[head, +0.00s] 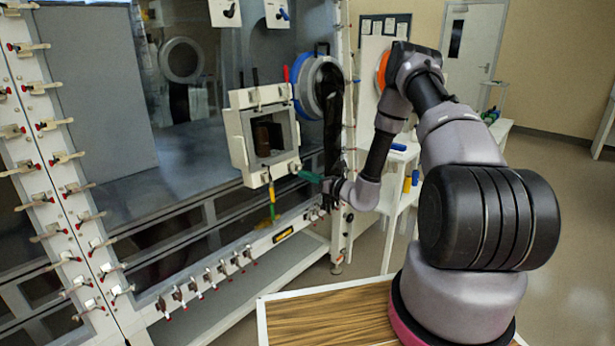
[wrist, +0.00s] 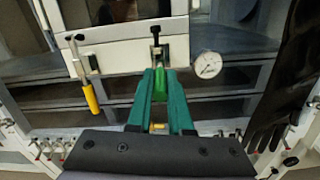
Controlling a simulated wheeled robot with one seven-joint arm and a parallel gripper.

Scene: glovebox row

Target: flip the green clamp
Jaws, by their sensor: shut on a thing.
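The green clamp (wrist: 161,78) shows in the wrist view, its bright green handle between my fingertips below a dark metal bracket on the white box's lower front. My gripper (wrist: 161,74), with two teal fingers, is shut on that handle. In the head view my gripper (head: 302,174) reaches left to the lower right corner of the white box (head: 240,150). There the clamp's handle is hidden or too small to make out. The fingers cover part of the handle in the wrist view.
A yellow-handled clamp (wrist: 90,98) hangs at the left of the box's lower edge. A round dial gauge (wrist: 207,65) sits close to the right of my fingers. A black glove (head: 333,115) hangs beside my wrist. Several red-tipped clamps (head: 205,280) line the lower rail.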

